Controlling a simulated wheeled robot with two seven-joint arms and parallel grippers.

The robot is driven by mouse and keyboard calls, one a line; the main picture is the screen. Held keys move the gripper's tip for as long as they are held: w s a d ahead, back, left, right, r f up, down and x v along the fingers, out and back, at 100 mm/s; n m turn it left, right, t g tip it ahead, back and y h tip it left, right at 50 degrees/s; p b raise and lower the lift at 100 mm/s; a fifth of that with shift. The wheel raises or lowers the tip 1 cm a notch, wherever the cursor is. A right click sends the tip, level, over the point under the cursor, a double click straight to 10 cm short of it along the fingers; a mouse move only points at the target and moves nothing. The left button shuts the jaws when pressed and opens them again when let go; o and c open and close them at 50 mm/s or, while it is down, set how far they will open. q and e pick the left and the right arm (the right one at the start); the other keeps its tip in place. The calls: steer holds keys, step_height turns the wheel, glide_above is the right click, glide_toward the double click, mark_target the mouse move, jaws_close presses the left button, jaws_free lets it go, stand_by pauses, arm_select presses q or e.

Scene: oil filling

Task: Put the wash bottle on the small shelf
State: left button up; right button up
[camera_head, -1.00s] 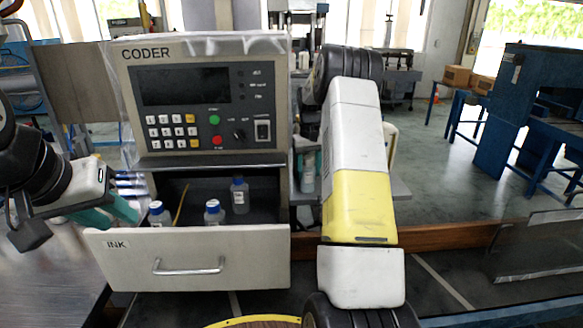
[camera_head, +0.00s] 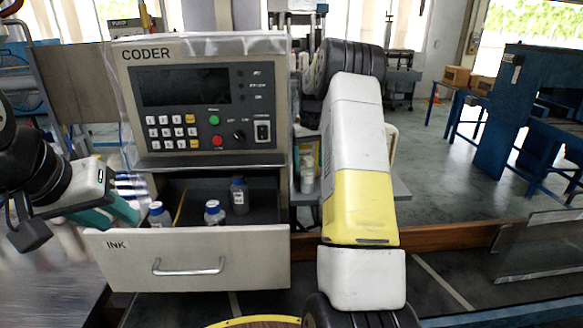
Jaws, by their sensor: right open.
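The small shelf (camera_head: 399,189) is a grey plate right of the coder, mostly hidden behind my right forearm. A pale bottle-like thing (camera_head: 307,180) stands between the coder and my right arm; I cannot tell whether it is the wash bottle. A whitish edge (camera_head: 391,143) shows behind the forearm, too covered to name. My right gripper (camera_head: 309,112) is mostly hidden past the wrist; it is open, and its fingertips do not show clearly. My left gripper (camera_head: 75,210), with dark and teal parts, is by the left end of the drawer; its jaw gap is unclear.
The coder's INK drawer (camera_head: 190,262) stands open, with blue-capped bottles (camera_head: 239,196) inside. The coder (camera_head: 205,100) rises behind it. A blue machine (camera_head: 520,110) stands far right. A clear panel (camera_head: 540,247) stands at the right front. Floor between is open.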

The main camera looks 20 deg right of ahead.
step_height(320, 180, up, 9)
steer(key=shift+f, duration=0.2)
stand_by(1.3)
